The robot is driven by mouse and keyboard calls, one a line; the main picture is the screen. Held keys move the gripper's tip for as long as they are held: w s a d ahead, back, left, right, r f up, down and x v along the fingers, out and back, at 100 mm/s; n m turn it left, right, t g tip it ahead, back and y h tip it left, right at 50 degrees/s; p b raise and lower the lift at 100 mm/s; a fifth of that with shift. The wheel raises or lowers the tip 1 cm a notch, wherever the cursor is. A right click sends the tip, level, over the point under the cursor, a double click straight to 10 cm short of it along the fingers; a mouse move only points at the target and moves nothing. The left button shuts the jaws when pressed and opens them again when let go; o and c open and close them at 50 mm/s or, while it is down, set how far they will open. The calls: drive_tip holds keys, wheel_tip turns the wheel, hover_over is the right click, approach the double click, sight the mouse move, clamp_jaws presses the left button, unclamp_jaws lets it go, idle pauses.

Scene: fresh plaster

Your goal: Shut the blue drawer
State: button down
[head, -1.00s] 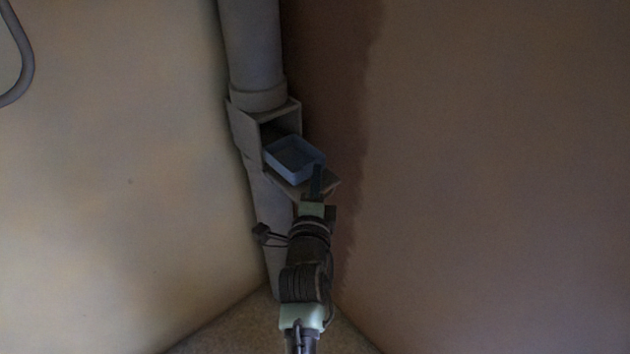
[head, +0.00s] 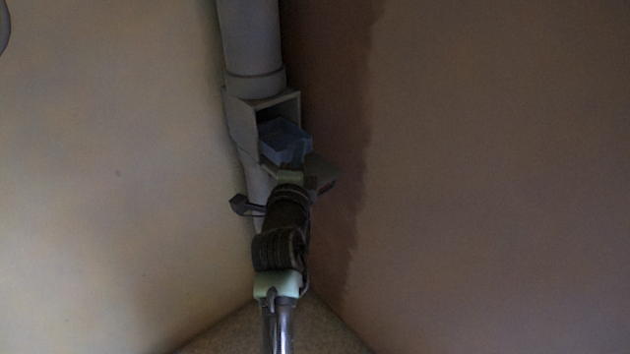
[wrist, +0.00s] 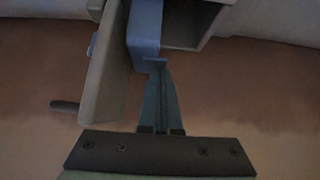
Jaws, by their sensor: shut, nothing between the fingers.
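The blue drawer (head: 284,136) sticks partly out of the open front of a grey box housing (head: 242,115) on the pipe. In the wrist view the drawer (wrist: 146,32) shows as a blue strip, with the housing (wrist: 212,25) to its right. My gripper (head: 297,163) is shut and empty, just in front of the drawer's near end. In the wrist view its fingertips (wrist: 155,64) are at the drawer's lower end and seem to touch it.
A grey flap (head: 322,174) hangs open below the drawer; in the wrist view it (wrist: 108,75) stands close left of my fingers. A thick pipe (head: 250,45) rises above the housing. Walls close in on both sides, the right one (head: 480,170) brown and bare.

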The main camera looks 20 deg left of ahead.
sight(279, 141)
drive_tip(key=w+a+b, duration=0.1)
drive_tip(key=b, duration=0.1)
drive_tip(key=w+a+b, duration=0.1)
drive_tip(key=a+b, duration=0.1)
drive_tip(key=w+a+b, duration=0.1)
drive_tip(key=shift+a+f+b, duration=0.25)
drive_tip(key=shift+a+b, duration=0.1)
drive_tip(key=shift+b, duration=0.05)
drive_tip(key=shift+w+a+r+b, duration=0.15)
drive_tip(key=shift+w+a+b, duration=0.1)
drive_tip(key=shift+a+b, duration=0.2)
drive_tip(key=shift+a+r, duration=0.1)
drive_tip(key=shift+r, duration=0.15)
drive_tip(key=shift+a, duration=0.1)
